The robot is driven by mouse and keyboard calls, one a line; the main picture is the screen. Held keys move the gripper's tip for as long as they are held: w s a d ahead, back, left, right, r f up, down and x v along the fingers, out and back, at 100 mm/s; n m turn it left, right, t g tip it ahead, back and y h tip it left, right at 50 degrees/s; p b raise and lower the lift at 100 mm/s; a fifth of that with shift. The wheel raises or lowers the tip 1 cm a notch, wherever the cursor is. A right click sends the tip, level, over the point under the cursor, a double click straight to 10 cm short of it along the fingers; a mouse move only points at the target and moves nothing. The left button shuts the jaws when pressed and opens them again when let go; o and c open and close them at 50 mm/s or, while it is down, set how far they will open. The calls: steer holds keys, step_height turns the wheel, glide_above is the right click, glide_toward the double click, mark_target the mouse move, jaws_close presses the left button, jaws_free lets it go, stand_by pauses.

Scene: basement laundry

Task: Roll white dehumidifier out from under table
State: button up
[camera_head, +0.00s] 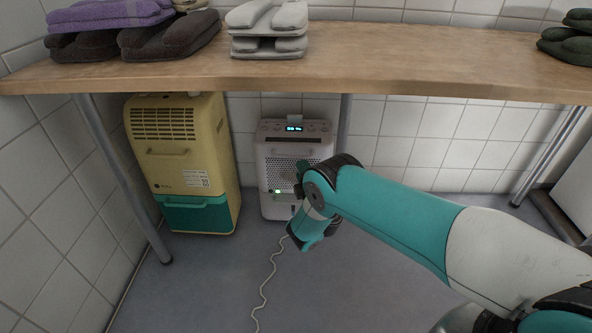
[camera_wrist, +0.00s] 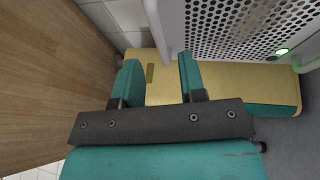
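The white dehumidifier (camera_head: 290,137) stands upright on the floor under the table (camera_head: 400,78), with a lit display on top and a perforated front grille. The grille also shows close up in the wrist view (camera_wrist: 230,22). My gripper (camera_head: 300,172) is at its front and hides part of the grille. In the wrist view the two teal fingers (camera_wrist: 158,62) are apart, with no object clamped. A white bar (camera_wrist: 154,28), likely the front handle, lines up with the gap between the fingertips. I cannot tell whether they touch it.
A yellow dehumidifier (camera_head: 186,140) with a green tank stands to the left. Table legs (camera_head: 120,175) stand left, middle and right. A pale cord (camera_head: 264,290) lies on the floor in front. Folded towels (camera_head: 268,30) lie on the table. Floor (camera_head: 210,280) in front is mostly clear.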

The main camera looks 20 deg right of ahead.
steer(key=shift+b+x, duration=2.9)
steer(key=shift+b, duration=0.05)
jaws_close()
